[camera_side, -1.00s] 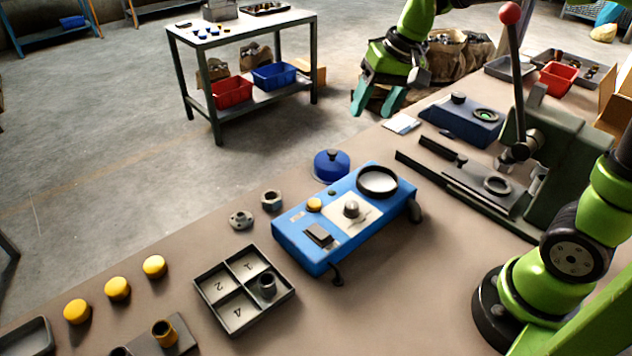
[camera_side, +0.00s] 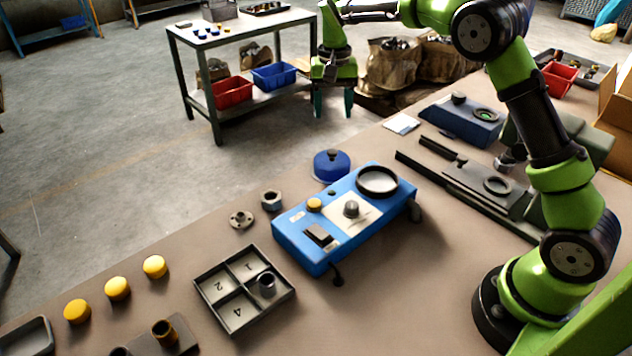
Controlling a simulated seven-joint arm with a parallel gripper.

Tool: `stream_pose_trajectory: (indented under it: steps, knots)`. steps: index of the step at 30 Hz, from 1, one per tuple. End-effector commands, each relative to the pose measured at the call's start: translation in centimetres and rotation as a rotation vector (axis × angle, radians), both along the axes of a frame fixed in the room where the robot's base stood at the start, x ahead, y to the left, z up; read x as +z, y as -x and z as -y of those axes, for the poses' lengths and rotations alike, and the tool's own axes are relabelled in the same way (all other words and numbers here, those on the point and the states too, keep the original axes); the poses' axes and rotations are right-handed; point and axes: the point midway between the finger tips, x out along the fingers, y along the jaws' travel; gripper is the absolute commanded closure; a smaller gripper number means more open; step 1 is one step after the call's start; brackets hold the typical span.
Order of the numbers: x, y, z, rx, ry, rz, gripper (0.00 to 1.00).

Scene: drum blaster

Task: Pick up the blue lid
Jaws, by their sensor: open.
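The blue lid (camera_side: 332,167) is round with a dark knob on top. It sits on the brown workbench near its far edge, just behind the blue machine (camera_side: 350,216). My gripper (camera_side: 333,104) points downward with its two teal fingers apart and nothing between them. In the picture it is above the lid, clear of it, with a gap between the fingertips and the knob. The lid is in full view except where the machine's edge comes close to it.
The blue machine with a dark ring (camera_side: 378,181) stands right beside the lid. A hex nut (camera_side: 272,200) and a flanged part (camera_side: 241,219) lie to the left. A divided tray (camera_side: 232,314) and several yellow caps (camera_side: 117,288) are at front left. A green press (camera_side: 575,135) stands at right.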

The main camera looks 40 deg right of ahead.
Motion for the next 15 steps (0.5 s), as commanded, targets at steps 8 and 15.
stream_pose_trajectory:
  steps: [8, 15]
  knots:
    - [-5.1, 0.0, 0.0, 0.0, 0.0, -0.001, 0.41]
    - [-6.8, 0.1, 0.0, 0.0, -0.001, -0.001, 0.41]
